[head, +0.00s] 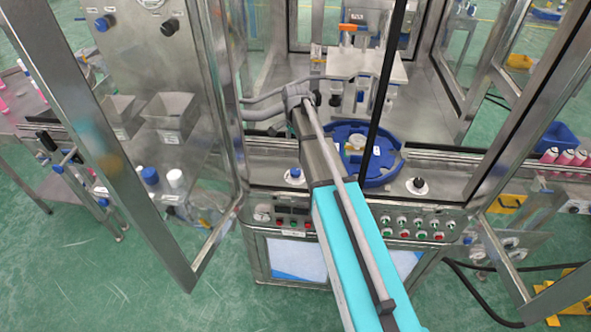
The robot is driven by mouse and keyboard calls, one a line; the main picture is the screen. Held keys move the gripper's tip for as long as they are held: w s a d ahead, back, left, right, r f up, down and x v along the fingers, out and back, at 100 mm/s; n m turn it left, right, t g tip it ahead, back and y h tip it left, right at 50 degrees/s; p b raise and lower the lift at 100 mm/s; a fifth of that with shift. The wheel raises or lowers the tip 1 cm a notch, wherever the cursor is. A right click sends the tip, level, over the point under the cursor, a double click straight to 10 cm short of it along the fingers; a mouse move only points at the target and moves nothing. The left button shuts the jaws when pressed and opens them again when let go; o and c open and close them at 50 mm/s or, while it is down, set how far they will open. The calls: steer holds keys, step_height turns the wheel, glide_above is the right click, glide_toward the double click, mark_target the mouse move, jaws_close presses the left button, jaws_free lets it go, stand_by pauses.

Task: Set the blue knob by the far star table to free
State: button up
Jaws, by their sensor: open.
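A blue knob (294,173) on a round white plate sits on the machine's front deck, left of the blue star table (383,171). Its pointer and setting are too small to read. Another blue-topped knob (103,23) is on the upright steel panel at the left. I cannot tell from this view which star table counts as the far one. My arm crosses the middle of the view, in front of the deck between the blue knob and a black knob (418,184). My gripper cannot be made out.
Open glazed doors with steel frames (218,236) stand left and right. A panel of push buttons (413,228) is below the deck. Hoppers (168,109) hang on the left panel. Green floor is clear at the lower left.

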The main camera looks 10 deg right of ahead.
mark_target(295, 171)
steer(key=shift+f, duration=0.2)
step_height(295, 171, down, 13)
steer(key=b, duration=1.3)
steer(key=shift+f+b, duration=0.2)
steer(key=shift+b, duration=0.2)
steer(key=c, duration=1.1)
steer(key=shift+c, duration=0.2)
